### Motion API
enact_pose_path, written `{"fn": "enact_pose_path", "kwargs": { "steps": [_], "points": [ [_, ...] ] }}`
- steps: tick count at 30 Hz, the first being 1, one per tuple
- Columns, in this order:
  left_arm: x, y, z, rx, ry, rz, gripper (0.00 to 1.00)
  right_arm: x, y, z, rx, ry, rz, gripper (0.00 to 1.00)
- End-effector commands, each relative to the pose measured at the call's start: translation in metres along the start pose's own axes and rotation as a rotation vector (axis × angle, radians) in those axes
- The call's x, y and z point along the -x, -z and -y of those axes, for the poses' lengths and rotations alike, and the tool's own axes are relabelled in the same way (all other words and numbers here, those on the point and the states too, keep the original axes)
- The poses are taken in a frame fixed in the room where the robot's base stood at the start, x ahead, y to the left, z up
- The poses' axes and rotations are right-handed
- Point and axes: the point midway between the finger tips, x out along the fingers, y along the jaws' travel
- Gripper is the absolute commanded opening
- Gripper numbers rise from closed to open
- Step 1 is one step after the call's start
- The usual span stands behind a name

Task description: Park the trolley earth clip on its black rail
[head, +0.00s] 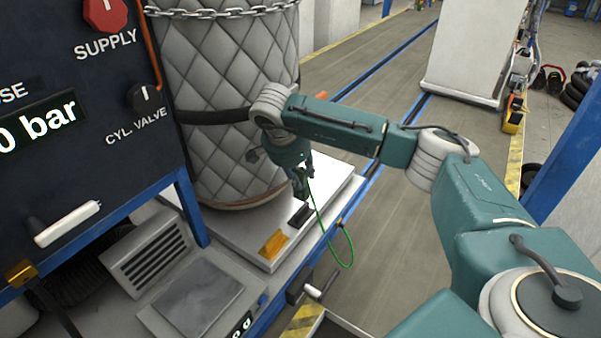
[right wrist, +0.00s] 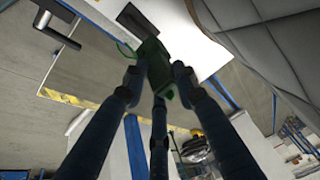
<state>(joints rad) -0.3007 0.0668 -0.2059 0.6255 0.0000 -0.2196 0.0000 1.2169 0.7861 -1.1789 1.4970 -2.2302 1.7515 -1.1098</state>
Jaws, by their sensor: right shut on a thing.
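My right gripper (head: 305,176) points down over the white trolley top and is shut on the green earth clip (head: 300,185), which is small and dark in the head view. In the right wrist view the clip (right wrist: 152,62) sits between the fingertips (right wrist: 155,80). The black rail (head: 300,215) is a short dark block on the trolley top, near its edge, just below the clip in the head view. The rail (right wrist: 134,20) also shows beyond the clip in the right wrist view. Clip and rail look apart. A green lead (head: 326,226) hangs from the clip in a loop. My left gripper is out of view.
A yellow block (head: 273,245) stands on the trolley top (head: 240,238) beside the rail. A tall quilted cylinder (head: 225,90) with a strap and chain stands close behind the gripper. A dark control panel (head: 60,110) is at the left. Open floor (head: 375,200) lies right of the trolley.

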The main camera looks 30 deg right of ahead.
Motion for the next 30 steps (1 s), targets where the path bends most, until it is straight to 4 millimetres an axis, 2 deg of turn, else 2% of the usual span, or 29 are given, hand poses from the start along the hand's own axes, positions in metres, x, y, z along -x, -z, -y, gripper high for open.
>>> {"fn": "enact_pose_path", "kwargs": {
  "steps": [3, 10, 30],
  "points": [
    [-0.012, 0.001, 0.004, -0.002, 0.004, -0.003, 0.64, -0.015, -0.005, -0.002, -0.001, -0.001, -0.001, 0.00],
    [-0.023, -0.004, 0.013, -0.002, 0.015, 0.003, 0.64, -0.030, -0.011, -0.004, -0.002, 0.000, -0.001, 0.00],
    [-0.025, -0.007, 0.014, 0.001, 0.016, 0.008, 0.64, -0.032, -0.013, -0.004, -0.008, -0.001, -0.001, 0.00]
  ]
}}
